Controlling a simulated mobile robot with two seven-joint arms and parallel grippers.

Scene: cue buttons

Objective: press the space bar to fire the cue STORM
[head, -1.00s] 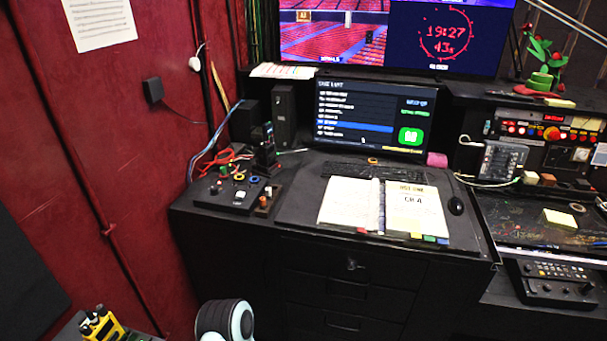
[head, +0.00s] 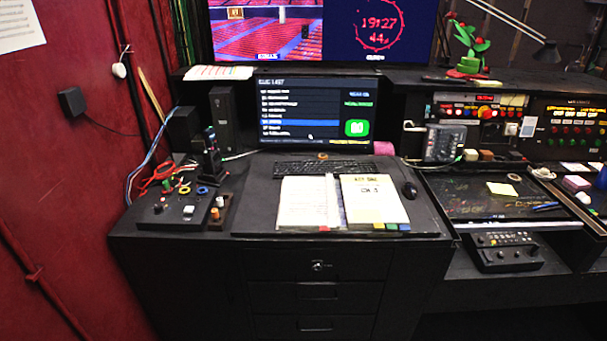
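The black keyboard (head: 322,168) lies on the desk behind the open book and below the cue monitor. Its single keys, the space bar among them, are too small to tell apart. The cue monitor (head: 290,105) shows a list with one row highlighted in blue and a green icon at its right. The row names are too blurred to read. Neither of my grippers is in view.
An open book (head: 305,205) lies in front of the keyboard, with a black mouse (head: 409,189) to its right. A small button box (head: 180,210) stands at the desk's left. Drawers (head: 318,266) fill the desk front. A red wall (head: 60,190) stands at left.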

